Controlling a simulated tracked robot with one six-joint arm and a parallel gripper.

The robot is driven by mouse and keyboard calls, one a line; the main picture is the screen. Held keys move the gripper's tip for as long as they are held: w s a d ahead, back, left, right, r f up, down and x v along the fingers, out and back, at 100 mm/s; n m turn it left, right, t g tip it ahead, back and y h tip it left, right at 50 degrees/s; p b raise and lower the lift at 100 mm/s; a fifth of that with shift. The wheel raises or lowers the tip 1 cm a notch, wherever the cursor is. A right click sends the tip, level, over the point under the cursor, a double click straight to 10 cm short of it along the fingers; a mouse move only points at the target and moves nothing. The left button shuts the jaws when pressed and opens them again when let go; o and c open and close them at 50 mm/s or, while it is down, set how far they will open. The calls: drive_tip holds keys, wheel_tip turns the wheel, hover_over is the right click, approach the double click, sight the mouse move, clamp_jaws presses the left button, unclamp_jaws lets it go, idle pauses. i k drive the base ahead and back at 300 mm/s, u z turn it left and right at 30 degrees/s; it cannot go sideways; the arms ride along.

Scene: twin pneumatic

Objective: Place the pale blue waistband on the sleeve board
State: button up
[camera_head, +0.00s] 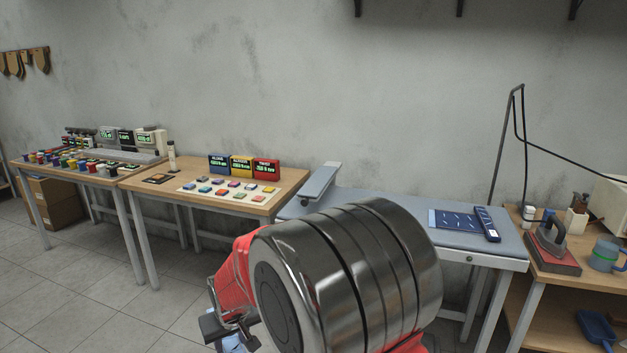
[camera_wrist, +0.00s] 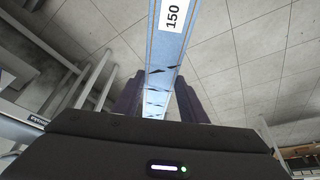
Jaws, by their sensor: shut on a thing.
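My gripper (camera_wrist: 157,97) is shut on the pale blue waistband (camera_wrist: 165,52), a long strip with stitched edges, dark marks and a white label reading 150. In the wrist view the strip runs up from between the fingers and out of the top of the picture. In the head view my gripper (camera_head: 222,322) is low and partly hidden behind my arm, with a bit of pale blue (camera_head: 233,343) below it. The sleeve board (camera_head: 320,181) is a narrow grey padded board at the left end of the ironing table. My gripper is apart from it, nearer the camera.
The grey ironing table (camera_head: 375,203) holds a dark blue patterned piece (camera_head: 456,219) and a dark blue strip (camera_head: 487,224) at its right. An iron (camera_head: 551,243) stands on the right bench. The left wooden table (camera_head: 285,183) carries coloured boxes and small pieces. Bare floor lies at left.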

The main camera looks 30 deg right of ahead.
sight(319, 178)
drive_tip(key=z, duration=0.25)
drive_tip(key=i, duration=0.9)
drive_tip(key=z, duration=0.35)
